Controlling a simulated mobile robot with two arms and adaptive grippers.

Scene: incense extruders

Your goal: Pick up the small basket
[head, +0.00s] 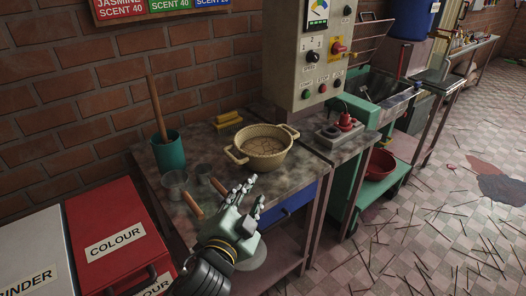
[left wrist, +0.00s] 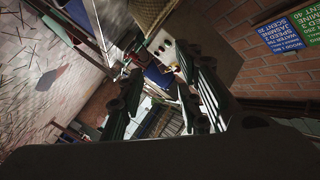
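The small basket (head: 263,148) is beige and round with two side handles, and stands upright on the stained worktop (head: 205,150) by the control box. Part of its woven wall seems to show at the top of the left wrist view (left wrist: 152,14). My left gripper (head: 250,197) is in front of and below the basket in the head view, over the worktop's front edge and apart from the basket. Its fingers are spread with nothing between them, as the left wrist view (left wrist: 160,92) shows. My right gripper is not in view.
A green cup (head: 169,152) with a wooden stick, metal scoops (head: 175,184) and yellow blocks (head: 228,118) share the worktop. A control box (head: 308,60) rises behind the basket. A red bin (head: 112,232) stands at left. A red-handled device (head: 345,122) stands at right.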

